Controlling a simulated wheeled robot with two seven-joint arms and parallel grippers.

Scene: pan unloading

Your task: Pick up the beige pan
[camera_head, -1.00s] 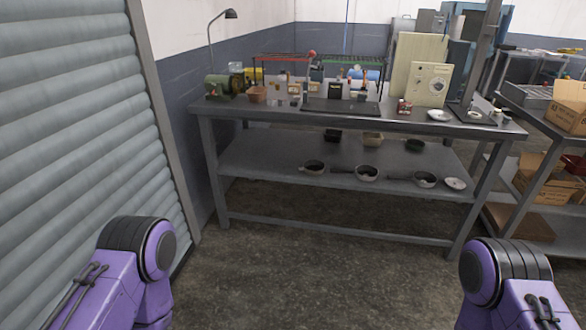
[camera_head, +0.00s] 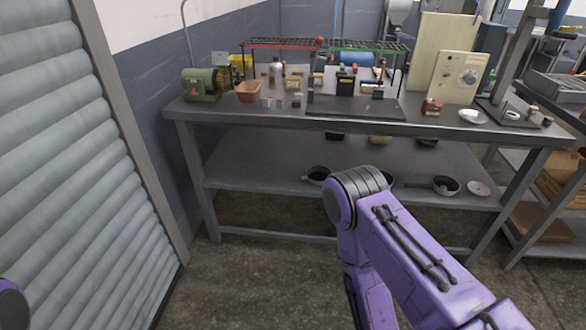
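Several pans stand on the bench's lower shelf. One dark-inside pan (camera_head: 318,175) is at the left. A light-rimmed pan (camera_head: 388,179) in the middle is mostly hidden behind my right arm. Another pan (camera_head: 446,185) with a light rim and a dark handle is to the right. At this size I cannot tell for sure which one is the beige pan. My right arm's purple elbow is in front of the shelf, and its forearm runs down out of the picture. Neither gripper is in view; only a bit of my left arm shows at the lower left edge.
The grey metal bench (camera_head: 230,118) carries a green machine (camera_head: 202,84), a brown pot (camera_head: 249,91) and racks on top. A small plate (camera_head: 479,188) lies at the lower shelf's right. A shutter (camera_head: 60,150) closes the left side. Concrete floor lies free before the bench.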

